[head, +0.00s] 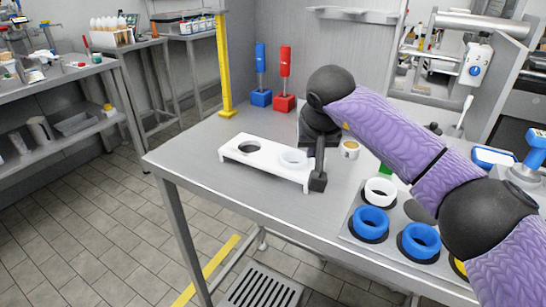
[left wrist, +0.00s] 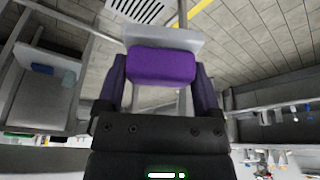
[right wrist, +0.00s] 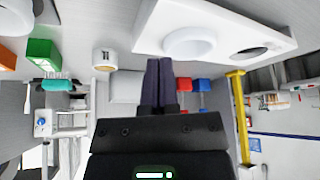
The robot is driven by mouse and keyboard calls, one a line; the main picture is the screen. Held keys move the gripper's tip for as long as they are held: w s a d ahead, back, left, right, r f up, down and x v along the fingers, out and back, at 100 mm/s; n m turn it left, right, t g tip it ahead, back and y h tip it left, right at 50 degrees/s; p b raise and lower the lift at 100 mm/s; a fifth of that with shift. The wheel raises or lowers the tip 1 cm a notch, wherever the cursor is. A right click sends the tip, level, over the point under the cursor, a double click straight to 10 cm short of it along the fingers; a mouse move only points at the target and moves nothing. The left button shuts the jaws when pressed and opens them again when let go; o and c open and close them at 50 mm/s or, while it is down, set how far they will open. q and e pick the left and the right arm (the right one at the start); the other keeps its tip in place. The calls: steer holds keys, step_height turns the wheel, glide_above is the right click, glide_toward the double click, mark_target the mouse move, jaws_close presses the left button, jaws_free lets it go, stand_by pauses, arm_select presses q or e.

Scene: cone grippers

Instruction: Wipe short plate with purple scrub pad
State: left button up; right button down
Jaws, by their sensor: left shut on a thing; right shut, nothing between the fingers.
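A low white plate (head: 240,150) on short legs stands near the table's left front. It has two round holes, the left one empty and the right one filled by a white ring (head: 293,157). My right gripper (head: 318,182) points down, shut and empty, beside the plate's right end. In the right wrist view its closed fingers (right wrist: 158,68) are below the plate (right wrist: 240,18) in the picture, apart from it. My left gripper (left wrist: 161,82) is shut on the purple scrub pad (left wrist: 161,62). A pale grey slab (left wrist: 165,34) shows beyond the pad. The head view does not show either.
Blue (head: 261,97) and red (head: 284,102) posts stand at the table's back. A yellow post (head: 224,70) stands at the left edge. A small white-and-tan cup (head: 349,150) is behind my right arm. Blue rings (head: 370,222) are at the right front. Table left of the plate is clear.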

arm_select(q)
steer(key=shift+f+b, duration=0.4)
steer(key=shift+f, duration=0.15)
arm_select(e)
steer(key=shift+f, duration=1)
arm_select(q)
steer(key=shift+r, duration=0.1)
arm_select(e)
steer(key=shift+r, duration=0.15)
